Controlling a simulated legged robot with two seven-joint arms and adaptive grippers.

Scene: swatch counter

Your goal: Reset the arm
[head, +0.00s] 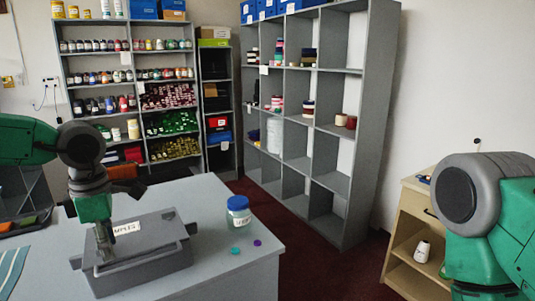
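My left arm comes in from the left and bends down at a dark joint. My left gripper (104,243) points down at the left part of a grey box (150,272) on the grey table. The box has a labelled top and raised end pieces. The fingertips look very near or against the box top; I cannot tell whether they touch it, or whether the fingers are open or shut. My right arm (497,225) shows only as green links and a grey joint at the right edge. Its gripper is out of view.
A blue-lidded jar (238,217) stands on the table (215,270), with a teal disc (235,251) and a purple disc (257,243) nearby. Stocked shelves (128,78) and a grey cubby unit (335,130) stand behind. A wooden cabinet (408,230) is at right.

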